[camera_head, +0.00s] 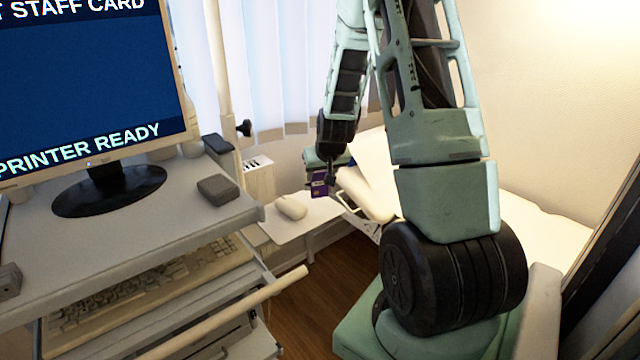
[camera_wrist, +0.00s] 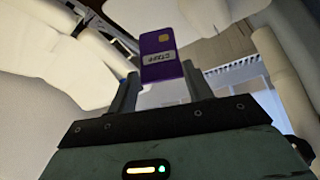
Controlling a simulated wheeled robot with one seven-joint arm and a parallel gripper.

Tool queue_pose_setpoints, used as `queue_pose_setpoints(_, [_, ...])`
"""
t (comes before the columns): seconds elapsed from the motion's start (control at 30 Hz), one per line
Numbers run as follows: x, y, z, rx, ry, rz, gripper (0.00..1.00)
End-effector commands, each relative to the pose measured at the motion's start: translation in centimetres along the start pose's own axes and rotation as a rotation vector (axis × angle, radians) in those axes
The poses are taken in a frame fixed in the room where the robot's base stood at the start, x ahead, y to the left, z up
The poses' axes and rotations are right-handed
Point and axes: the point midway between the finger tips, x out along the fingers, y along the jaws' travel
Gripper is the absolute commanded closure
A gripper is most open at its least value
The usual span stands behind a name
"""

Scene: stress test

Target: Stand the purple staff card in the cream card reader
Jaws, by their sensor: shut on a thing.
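The purple staff card (camera_head: 319,188) is held at the tips of my gripper (camera_head: 328,177), above the side shelf. In the wrist view the card (camera_wrist: 159,48) stands out beyond the fingertips of my gripper (camera_wrist: 160,75), with a gold chip and a white label that reads upside down. My gripper is shut on it. I cannot make out the reader in the wrist view.
A monitor (camera_head: 90,85), a small grey box (camera_head: 217,190) and a dark device (camera_head: 217,144) stand on the cart at left. A cream padded chair or couch (camera_head: 540,222) is at right.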

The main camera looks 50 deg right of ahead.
Motion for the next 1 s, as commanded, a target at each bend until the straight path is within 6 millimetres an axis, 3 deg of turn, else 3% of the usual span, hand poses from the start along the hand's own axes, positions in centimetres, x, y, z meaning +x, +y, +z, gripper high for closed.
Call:
queue_pose_setpoints(0.3, [3.1, 0.0, 2.0, 0.001, -0.003, -0.001, 0.68])
queue_pose_setpoints(0.7, [3.6, 0.0, 2.3, 0.000, 0.000, 0.000, 0.68])
queue_pose_setpoints(0.73, [3.5, 0.0, 2.2, 0.000, 0.000, 0.000, 0.44])
queue_pose_setpoints(0.8, [3.5, 0.0, 2.2, 0.000, 0.000, 0.000, 0.28])
queue_pose_setpoints(1.0, [3.4, 0.0, 2.2, 0.000, 0.000, 0.000, 0.28])
